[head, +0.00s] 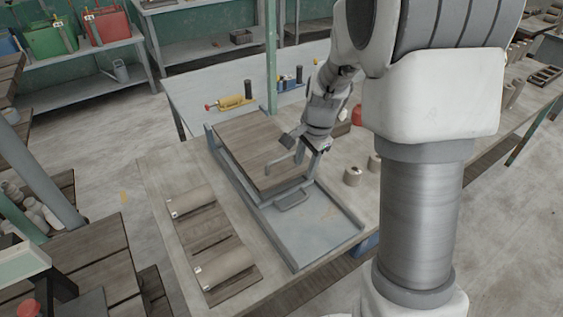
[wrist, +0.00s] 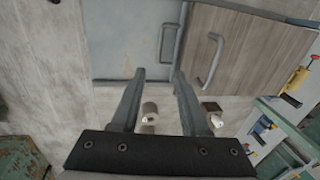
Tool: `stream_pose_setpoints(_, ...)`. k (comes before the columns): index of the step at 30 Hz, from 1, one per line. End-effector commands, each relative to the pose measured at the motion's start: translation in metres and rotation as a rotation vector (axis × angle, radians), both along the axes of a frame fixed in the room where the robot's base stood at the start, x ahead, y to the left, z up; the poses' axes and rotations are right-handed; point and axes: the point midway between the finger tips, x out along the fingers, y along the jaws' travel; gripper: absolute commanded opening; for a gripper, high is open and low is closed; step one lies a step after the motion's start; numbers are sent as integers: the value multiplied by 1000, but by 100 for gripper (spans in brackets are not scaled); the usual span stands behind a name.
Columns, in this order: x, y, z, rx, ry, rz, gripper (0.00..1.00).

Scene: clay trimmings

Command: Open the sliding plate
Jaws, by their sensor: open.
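The sliding plate (head: 250,140) is a brown wooden board lying in a grey metal tray (head: 318,228). It covers the far part of the tray, and the near part is bare grey. A bar handle (head: 281,167) stands on the plate's near part; it also shows in the wrist view (wrist: 212,60). A second grey handle (head: 292,200) sits at the plate's near edge and shows in the wrist view (wrist: 168,45). My gripper (head: 302,156) is open and empty over the plate's near right corner. In the wrist view its fingertips (wrist: 159,74) appear just short of the second handle.
The tray's near part is clear.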

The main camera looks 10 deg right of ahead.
Motion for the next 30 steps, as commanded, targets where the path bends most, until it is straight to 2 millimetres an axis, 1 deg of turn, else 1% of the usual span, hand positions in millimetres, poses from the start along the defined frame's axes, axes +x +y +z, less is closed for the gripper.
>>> stream_pose_setpoints(5, 4, -1, -12, 2, 11, -28, 45)
stream_pose_setpoints(8, 6, 0, -23, 3, 12, -28, 45)
stream_pose_setpoints(24, 22, 7, -126, 2, 13, -27, 45)
stream_pose_setpoints(30, 28, 10, -156, 2, 11, -25, 45)
